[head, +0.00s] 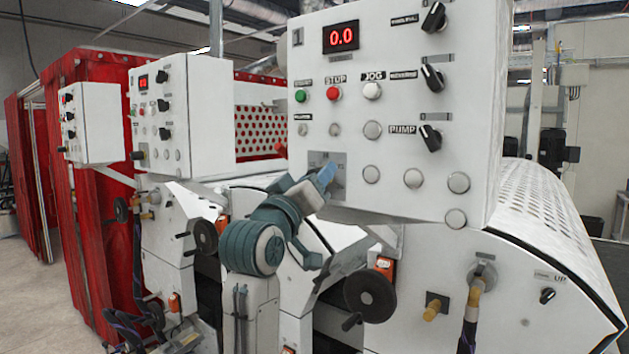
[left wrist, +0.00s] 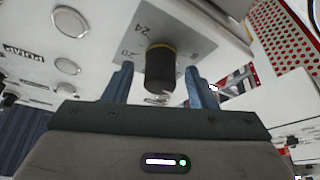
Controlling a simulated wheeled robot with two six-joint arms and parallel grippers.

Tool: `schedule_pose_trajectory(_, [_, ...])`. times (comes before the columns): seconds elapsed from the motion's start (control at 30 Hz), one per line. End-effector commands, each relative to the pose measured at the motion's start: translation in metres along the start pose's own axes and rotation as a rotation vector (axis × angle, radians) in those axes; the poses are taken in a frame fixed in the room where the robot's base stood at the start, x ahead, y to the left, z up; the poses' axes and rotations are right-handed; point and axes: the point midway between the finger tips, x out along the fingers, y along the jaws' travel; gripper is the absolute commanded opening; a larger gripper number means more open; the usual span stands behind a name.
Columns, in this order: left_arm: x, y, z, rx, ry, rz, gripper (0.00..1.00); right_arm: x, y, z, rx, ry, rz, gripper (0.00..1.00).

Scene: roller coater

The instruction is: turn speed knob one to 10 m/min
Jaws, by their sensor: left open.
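The speed knob (left wrist: 160,70) is a black cylinder with a yellow ring at its base, on a grey scale plate marked 20 and 24. In the left wrist view it sits between the two blue fingers of my left gripper (left wrist: 160,88), which is open around it with gaps on both sides. In the head view my left gripper (head: 326,178) is at the scale plate (head: 340,172) low on the front control box (head: 400,120) and hides the knob. The red display (head: 341,37) on that box, labelled 1, reads 0.0. My right gripper is not in view.
A green button (head: 301,96), red button (head: 333,93) and several black selector knobs (head: 432,78) sit on the same box. A handwheel (head: 369,295) is below it. Two similar boxes (head: 205,115) stand farther left. Red panels (head: 95,200) line the left side.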

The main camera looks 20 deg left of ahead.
Motion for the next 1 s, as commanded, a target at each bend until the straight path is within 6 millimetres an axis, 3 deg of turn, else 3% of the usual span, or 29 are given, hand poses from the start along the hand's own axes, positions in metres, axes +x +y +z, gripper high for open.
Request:
schedule_pose_trajectory(0.3, [-0.061, -0.002, 0.004, 0.002, 0.003, 0.002, 0.51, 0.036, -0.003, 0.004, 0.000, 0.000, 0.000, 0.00])
schedule_pose_trajectory(0.5, [-0.092, -0.001, 0.002, 0.001, 0.002, 0.001, 0.51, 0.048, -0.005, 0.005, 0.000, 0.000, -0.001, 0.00])
schedule_pose_trajectory(0.7, [-0.103, -0.001, 0.001, 0.000, 0.000, 0.000, 0.51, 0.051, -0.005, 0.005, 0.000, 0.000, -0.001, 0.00])
schedule_pose_trajectory(1.0, [-0.103, 0.000, 0.001, 0.000, -0.001, 0.000, 0.51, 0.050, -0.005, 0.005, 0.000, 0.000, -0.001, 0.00])
